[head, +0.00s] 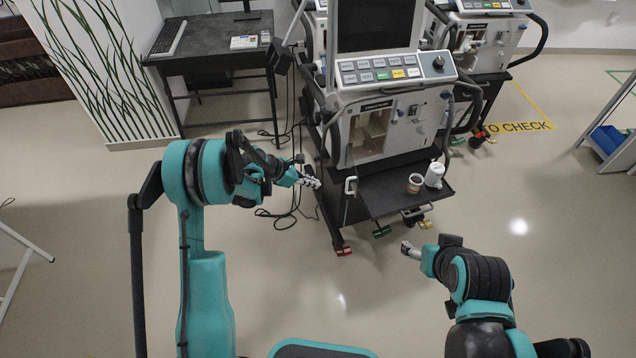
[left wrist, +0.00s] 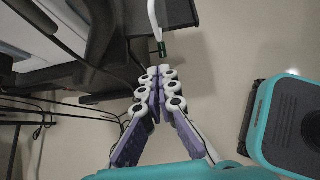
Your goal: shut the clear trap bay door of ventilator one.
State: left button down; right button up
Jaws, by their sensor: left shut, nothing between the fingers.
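Ventilator one (head: 395,110) stands at the centre of the head view, with its trap bay (head: 370,132) uncovered. The clear door seems to stand swung out at the bay's left side, but its pane is hard to make out. A white handle (head: 351,186) shows at its near edge, and a white bar, likely this handle (left wrist: 154,18), shows at the top of the left wrist view. My left gripper (head: 314,183) is shut and empty, just left of the handle and apart from it; its fingertips meet in the left wrist view (left wrist: 160,70). My right gripper (head: 408,248) hangs in front of the cart, its jaws unclear.
A cup (head: 415,183) and a white canister (head: 434,175) stand on the cart's dark shelf (head: 385,203). Cables (head: 292,200) hang and lie left of the cart. A dark desk (head: 210,42) stands at the back left. A second ventilator (head: 482,42) is behind right. The front floor is clear.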

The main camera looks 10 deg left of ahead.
pick_arm(q)
jog(key=w+d+f+b, duration=0.4)
jog(key=d+f, duration=0.1)
jog(key=d, duration=0.3)
jog(key=shift+w+d+f, duration=0.15)
jog(key=shift+w, duration=0.1)
pick_arm(e)
notch_tip(320, 180, down, 5)
jog(key=shift+r, duration=0.2)
pick_arm(q)
jog(key=shift+d, duration=0.1)
